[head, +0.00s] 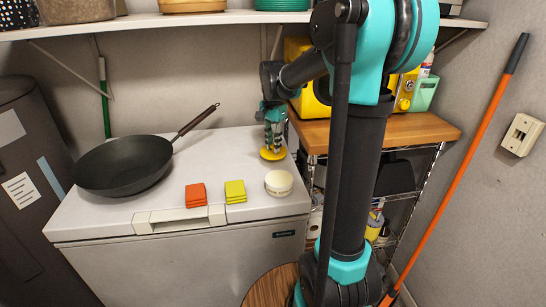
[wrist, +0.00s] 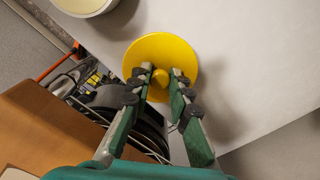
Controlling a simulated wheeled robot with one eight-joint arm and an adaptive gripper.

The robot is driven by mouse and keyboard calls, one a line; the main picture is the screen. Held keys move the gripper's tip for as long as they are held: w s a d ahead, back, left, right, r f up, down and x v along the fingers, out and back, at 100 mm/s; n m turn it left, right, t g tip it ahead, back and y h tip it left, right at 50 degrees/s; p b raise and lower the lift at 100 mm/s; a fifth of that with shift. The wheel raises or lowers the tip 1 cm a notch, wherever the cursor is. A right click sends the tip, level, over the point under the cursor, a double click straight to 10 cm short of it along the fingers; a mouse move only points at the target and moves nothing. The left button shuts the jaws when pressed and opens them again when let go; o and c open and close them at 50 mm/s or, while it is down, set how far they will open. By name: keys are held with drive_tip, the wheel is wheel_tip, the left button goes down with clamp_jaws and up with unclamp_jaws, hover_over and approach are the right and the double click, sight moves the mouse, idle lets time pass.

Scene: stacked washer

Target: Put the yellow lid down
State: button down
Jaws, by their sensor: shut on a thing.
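The yellow lid (head: 266,155) is a round disc at the back right of the white chest's top in the head view. In the wrist view the yellow lid (wrist: 178,50) shows its round knob between my fingertips. My gripper (head: 273,143) points down at it and is shut on the knob; it also shows in the wrist view (wrist: 160,78). The lid is over the white top near its right edge. I cannot tell whether its underside touches the surface.
The chest top (head: 225,150) also holds a black pan (head: 125,165), orange pads (head: 196,195), yellow pads (head: 235,191) and a round white container (head: 279,183). A wooden-topped rack (head: 420,128) stands to the right. A shelf (head: 190,20) runs above.

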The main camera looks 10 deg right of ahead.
sight(273, 165)
drive_tip(key=shift+f, duration=2.5)
drive_tip(key=shift+f, duration=0.1)
drive_tip(key=c, duration=1.4)
unclamp_jaws()
wheel_tip(273, 165, up, 12)
drive_tip(key=shift+r, duration=0.15)
